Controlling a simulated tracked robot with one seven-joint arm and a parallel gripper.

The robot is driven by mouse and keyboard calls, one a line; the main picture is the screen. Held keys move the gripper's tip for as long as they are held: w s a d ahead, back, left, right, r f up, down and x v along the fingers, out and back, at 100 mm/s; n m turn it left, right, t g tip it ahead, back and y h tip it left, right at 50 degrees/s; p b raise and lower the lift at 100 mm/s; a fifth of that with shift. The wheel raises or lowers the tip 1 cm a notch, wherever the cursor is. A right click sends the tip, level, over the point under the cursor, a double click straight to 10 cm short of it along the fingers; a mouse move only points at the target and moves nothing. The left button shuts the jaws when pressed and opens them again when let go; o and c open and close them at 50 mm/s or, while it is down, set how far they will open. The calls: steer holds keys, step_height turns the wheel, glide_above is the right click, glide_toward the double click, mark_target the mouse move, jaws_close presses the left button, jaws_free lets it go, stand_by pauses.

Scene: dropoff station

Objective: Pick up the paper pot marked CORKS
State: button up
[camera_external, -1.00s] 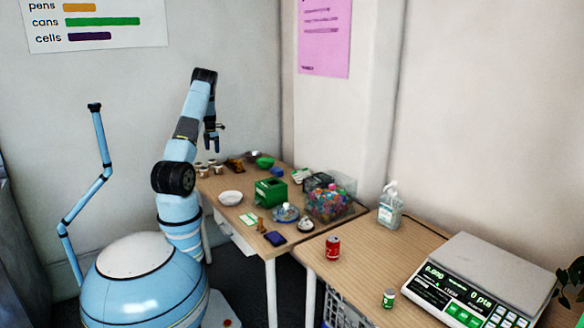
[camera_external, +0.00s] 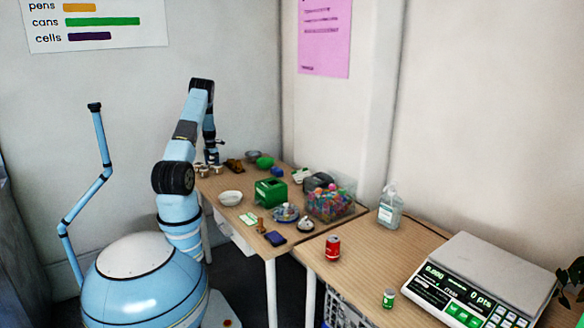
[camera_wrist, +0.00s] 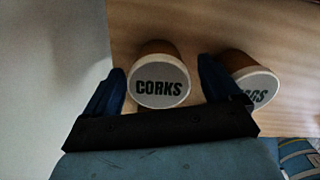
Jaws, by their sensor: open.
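In the wrist view the paper pot marked CORKS (camera_wrist: 160,82) has a pale round lid with dark letters and a brown side. It stands on the wooden table (camera_wrist: 190,18) between the two blue fingers of my gripper (camera_wrist: 160,88). The fingers are open, one on each side of the pot; I cannot tell whether they touch it. In the external view my gripper (camera_external: 212,158) is low over the far left end of the table, by several small pots (camera_external: 203,170), whose labels are too small to read there.
A second pot (camera_wrist: 252,80), its label ending in "GS", stands just right of my right finger. A brown object (camera_external: 234,165), a green bowl (camera_external: 265,162) and a white bowl (camera_external: 231,197) are nearby. A wall (camera_wrist: 50,60) lies left of the table edge.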

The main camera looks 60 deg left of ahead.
steer(key=c, duration=1.2)
